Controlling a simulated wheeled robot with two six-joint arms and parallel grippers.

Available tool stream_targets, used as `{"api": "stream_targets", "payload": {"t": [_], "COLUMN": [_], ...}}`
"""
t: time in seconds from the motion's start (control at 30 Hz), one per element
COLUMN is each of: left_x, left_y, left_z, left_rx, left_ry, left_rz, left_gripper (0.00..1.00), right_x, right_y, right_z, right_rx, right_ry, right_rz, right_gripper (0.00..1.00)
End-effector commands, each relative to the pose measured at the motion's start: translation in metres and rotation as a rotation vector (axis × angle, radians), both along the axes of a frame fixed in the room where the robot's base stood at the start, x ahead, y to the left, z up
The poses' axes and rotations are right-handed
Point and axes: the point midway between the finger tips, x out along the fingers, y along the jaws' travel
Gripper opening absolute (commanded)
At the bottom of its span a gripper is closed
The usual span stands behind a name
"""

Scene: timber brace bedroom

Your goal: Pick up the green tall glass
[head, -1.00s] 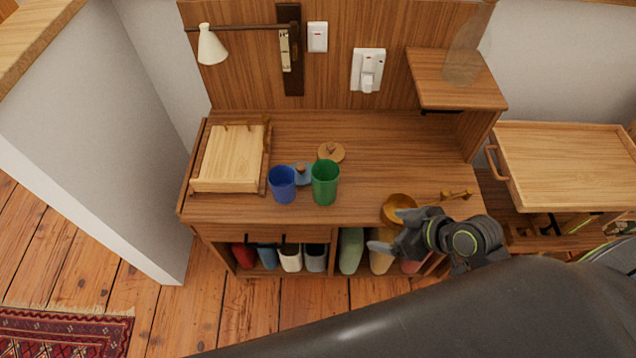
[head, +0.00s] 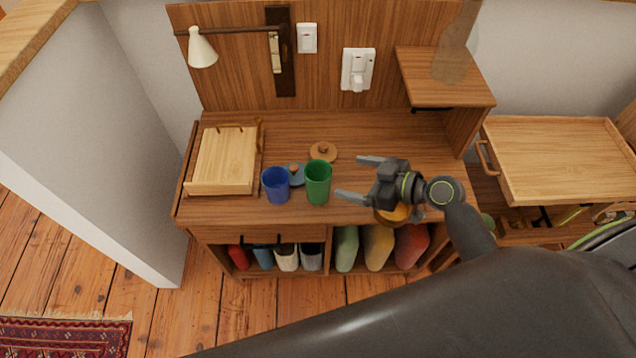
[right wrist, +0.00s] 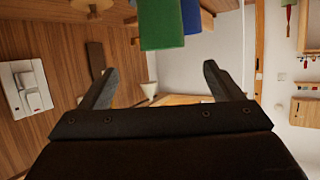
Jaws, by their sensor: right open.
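The green tall glass (head: 318,183) stands upright on the wooden desk, just right of a shorter blue glass (head: 276,185). My right gripper (head: 354,178) is open and empty to the right of the green glass, fingers pointing left toward it. In the right wrist view the green glass (right wrist: 161,25) shows at the top, beyond the two spread fingers (right wrist: 160,88), with the blue glass (right wrist: 191,16) behind it. The glass is not between the fingers. My left gripper is not in view.
A blue lid (head: 296,175) and a wooden lid (head: 323,151) lie behind the glasses. An amber bowl (head: 393,214) sits partly under my right gripper. A wooden box (head: 224,160) is at left. A shelf (head: 443,77) overhangs the right back.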

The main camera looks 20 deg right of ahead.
Motion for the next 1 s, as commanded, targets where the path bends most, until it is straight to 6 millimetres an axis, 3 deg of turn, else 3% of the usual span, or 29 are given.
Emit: {"api": "stream_targets", "payload": {"t": [0.3, 1.0], "left_x": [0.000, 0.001], "left_y": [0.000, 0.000], "left_z": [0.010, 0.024], "left_rx": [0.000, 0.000], "left_ry": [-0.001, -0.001], "left_rz": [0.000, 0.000], "left_gripper": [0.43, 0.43], "right_x": [0.038, 0.077], "right_y": [0.036, 0.077], "right_z": [-0.021, -0.046], "right_rx": [0.003, -0.001], "right_ry": [0.002, 0.001], "right_rz": [-0.002, 0.000], "right_gripper": [0.86, 0.86]}}
